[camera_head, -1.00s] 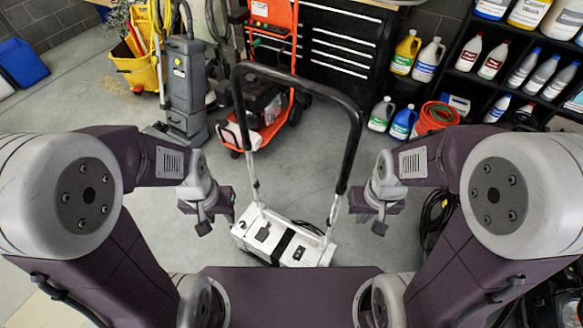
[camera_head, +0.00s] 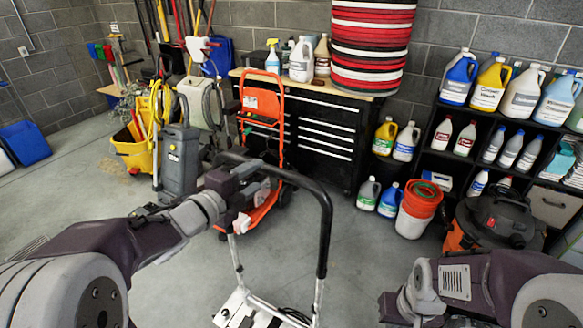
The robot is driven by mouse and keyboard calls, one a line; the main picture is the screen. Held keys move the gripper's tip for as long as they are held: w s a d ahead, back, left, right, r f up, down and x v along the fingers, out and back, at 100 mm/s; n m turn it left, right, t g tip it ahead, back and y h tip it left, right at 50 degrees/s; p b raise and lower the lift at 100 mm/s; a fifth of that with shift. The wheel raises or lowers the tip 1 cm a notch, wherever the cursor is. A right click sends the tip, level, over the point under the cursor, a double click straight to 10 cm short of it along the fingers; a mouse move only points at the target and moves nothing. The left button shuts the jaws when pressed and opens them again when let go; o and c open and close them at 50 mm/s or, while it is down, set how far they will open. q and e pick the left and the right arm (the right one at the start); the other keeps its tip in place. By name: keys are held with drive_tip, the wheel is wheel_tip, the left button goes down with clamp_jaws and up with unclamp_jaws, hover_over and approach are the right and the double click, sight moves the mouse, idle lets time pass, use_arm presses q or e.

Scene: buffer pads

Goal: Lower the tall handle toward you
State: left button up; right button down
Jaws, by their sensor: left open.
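The tall handle (camera_head: 324,232) is a black bent bar on silver legs, rising from a white machine base (camera_head: 240,308) at the bottom of the view. It stands upright. My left gripper (camera_head: 245,178) is open at the handle's upper left corner and hides part of that side. I cannot tell whether the bar lies between its fingers. My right gripper (camera_head: 398,308) is low at the lower right, apart from the handle. Its fingers are too unclear to judge.
An orange-framed machine (camera_head: 262,105) stands just behind the handle. Further back are a black drawer cabinet (camera_head: 325,135), a yellow mop bucket (camera_head: 135,150) and a grey upright machine (camera_head: 180,160). An orange-and-black vacuum (camera_head: 495,225) stands at right. Floor is clear right of the handle.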

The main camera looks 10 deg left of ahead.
use_arm(q)
drive_tip(key=shift+w+a+f, duration=0.1)
drive_tip(key=shift+w+a, duration=0.05)
drive_tip(key=shift+a, duration=0.05)
drive_tip(key=x, duration=0.9)
clamp_jaws()
idle(1.0)
